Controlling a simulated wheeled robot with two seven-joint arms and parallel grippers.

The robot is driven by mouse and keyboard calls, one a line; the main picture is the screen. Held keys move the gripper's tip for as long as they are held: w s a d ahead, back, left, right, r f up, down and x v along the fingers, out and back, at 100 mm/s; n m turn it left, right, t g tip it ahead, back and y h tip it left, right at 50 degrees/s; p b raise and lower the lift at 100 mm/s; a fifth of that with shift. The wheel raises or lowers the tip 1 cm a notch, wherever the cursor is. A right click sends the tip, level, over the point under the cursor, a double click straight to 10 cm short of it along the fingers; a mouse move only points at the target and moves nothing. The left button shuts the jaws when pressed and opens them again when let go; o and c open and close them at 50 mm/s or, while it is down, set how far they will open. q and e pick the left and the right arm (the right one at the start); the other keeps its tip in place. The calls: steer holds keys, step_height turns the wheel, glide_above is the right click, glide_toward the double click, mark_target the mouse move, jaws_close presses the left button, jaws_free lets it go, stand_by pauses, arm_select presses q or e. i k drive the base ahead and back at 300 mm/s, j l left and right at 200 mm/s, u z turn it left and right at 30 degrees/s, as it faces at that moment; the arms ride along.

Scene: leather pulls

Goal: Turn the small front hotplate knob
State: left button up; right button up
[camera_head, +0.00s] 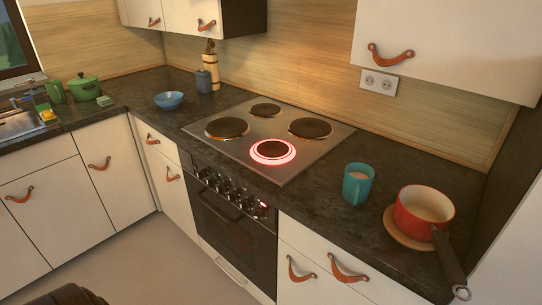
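The stove's row of dark knobs (228,188) runs along the front panel below the cooktop (218,145). A small red light (263,204) glows at the row's right end. The knobs are too small to read their settings or to tell which one serves which hotplate. The near right hotplate (272,151) has a glowing red-and-white ring around it. The near left hotplate (227,128), the far left hotplate (265,110) and the far right hotplate (310,128) show no glow. Neither of my grippers is in view.
A teal mug (357,184) stands on the counter right of the cooktop. The oven door (232,235) is closed below the knobs. The floor (155,265) in front looks clear.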

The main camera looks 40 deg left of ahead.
mark_target(259, 212)
steer(key=j+u, duration=0.2)
steer(key=u, duration=1.05)
steer(key=i+l, duration=0.05)
